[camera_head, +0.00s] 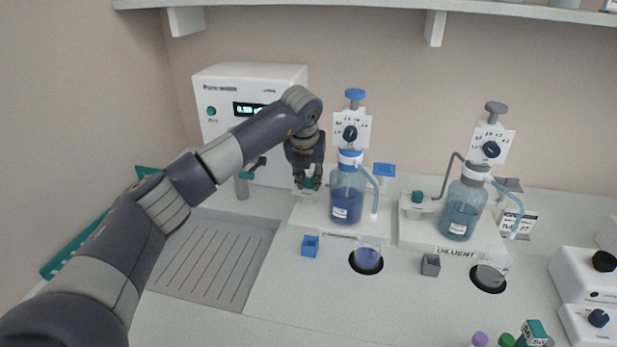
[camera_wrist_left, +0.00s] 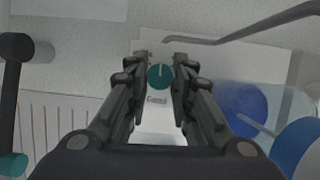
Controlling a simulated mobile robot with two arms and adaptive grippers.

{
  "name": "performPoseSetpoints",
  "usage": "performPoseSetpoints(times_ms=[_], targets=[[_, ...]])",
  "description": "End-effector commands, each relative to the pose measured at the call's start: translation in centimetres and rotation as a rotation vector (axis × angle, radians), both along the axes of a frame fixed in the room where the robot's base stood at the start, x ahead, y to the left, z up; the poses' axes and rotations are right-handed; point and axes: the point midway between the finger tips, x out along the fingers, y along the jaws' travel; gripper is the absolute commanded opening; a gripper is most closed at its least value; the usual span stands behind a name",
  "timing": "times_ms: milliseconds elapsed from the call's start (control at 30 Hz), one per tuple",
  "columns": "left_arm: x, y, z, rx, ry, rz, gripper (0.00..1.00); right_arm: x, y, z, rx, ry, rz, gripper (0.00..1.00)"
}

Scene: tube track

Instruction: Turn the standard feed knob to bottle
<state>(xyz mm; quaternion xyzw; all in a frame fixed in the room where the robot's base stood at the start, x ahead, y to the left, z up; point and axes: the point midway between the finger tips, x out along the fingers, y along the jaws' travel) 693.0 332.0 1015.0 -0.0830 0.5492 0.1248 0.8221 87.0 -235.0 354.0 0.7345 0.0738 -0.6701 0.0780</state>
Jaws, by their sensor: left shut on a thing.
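The standard feed knob is a round teal knob with a pale pointer line; in the left wrist view the knob (camera_wrist_left: 160,77) sits between my fingertips, its line running up the picture. In the head view the knob (camera_head: 308,184) is partly hidden under my left gripper (camera_head: 309,182), on the white base left of the blue-capped bottle (camera_head: 346,203). My left gripper (camera_wrist_left: 160,72) points down and is shut on the knob from both sides. A small label (camera_wrist_left: 157,100), too small to read, lies below the knob. My right gripper is not in view.
A second station to the right has a grey-topped diluent bottle (camera_head: 463,210) and its own teal knob (camera_head: 417,197). A white water unit (camera_head: 249,90) stands behind my left arm. A ribbed drain board (camera_head: 215,262) lies at left. Blue and grey small blocks stand in front.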

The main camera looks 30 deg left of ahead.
Motion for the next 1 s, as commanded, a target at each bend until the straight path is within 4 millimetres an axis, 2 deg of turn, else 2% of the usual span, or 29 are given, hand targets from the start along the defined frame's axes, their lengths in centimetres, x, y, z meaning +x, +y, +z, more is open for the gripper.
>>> performPoseSetpoints(times_ms=[300, 733, 767, 833, 1000], targets=[[0.06, -0.05, 0.07, -0.001, -0.001, 0.085, 0.0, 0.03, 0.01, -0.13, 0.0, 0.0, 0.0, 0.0], [0.06, -0.05, 0.08, -0.002, -0.002, 0.093, 0.0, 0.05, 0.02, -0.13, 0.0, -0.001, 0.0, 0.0], [0.06, -0.04, 0.08, -0.002, -0.002, 0.093, 0.24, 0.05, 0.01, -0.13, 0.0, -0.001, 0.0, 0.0], [0.06, -0.04, 0.08, -0.002, -0.002, 0.093, 0.4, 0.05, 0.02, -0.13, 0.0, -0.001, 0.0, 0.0], [0.04, -0.04, 0.06, -0.001, 0.0, 0.093, 0.42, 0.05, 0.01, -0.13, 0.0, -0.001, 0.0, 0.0]])
